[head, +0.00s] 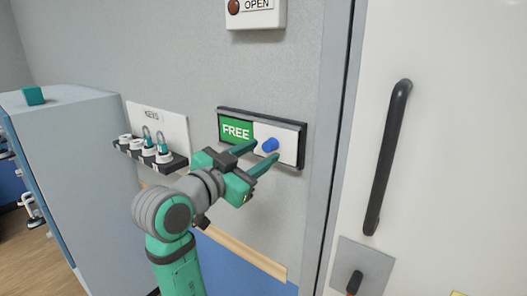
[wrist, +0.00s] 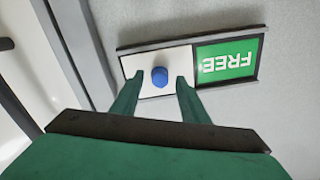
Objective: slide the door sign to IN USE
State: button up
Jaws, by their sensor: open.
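The door sign (head: 291,126) is a dark-framed slider on the grey wall, left of the door. Its left part shows a green FREE panel (head: 236,130). Its right part is a white plate with a blue knob (head: 270,145). No IN USE text shows. My gripper (head: 266,157) is open in front of the white plate, its two green fingers pointing at the sign. In the wrist view the blue knob (wrist: 159,76) lies between the fingertips, one on either side, with a gap to each. The FREE panel (wrist: 226,60) appears upside down there.
A white door with a long black handle (head: 388,157) is at the right, with a lower lever (head: 354,283). A KEYS rack (head: 150,153) is left of the sign, close to my arm. An OPEN box (head: 256,12) is above. A grey cabinet (head: 70,150) stands at the left.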

jog(key=shift+x, duration=1.1)
